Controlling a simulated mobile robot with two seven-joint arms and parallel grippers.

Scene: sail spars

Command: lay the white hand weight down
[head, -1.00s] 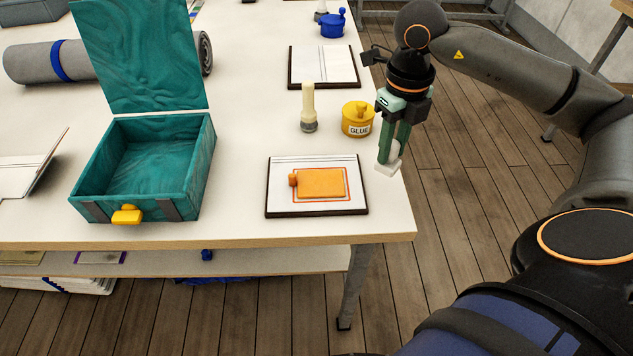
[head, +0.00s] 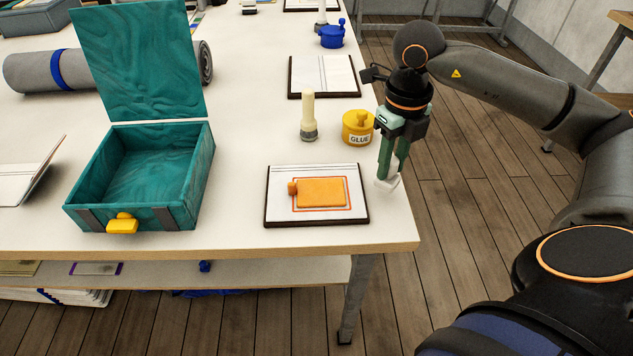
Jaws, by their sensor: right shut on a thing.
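The white hand weight (head: 388,183) is at the tips of my right gripper (head: 392,168), near the right edge of the white table (head: 240,238). Only its lower part shows below the green fingers; the rest is hidden. My right gripper points down and is shut on the weight. I cannot tell whether the weight touches the tabletop. My left gripper is not in view.
A board with an orange piece (head: 321,192) lies left of the gripper. A yellow glue pot (head: 357,127) and a cream-topped brush (head: 308,116) stand behind. An open, empty teal box (head: 190,180) stands further left. The table's right edge is close to the gripper.

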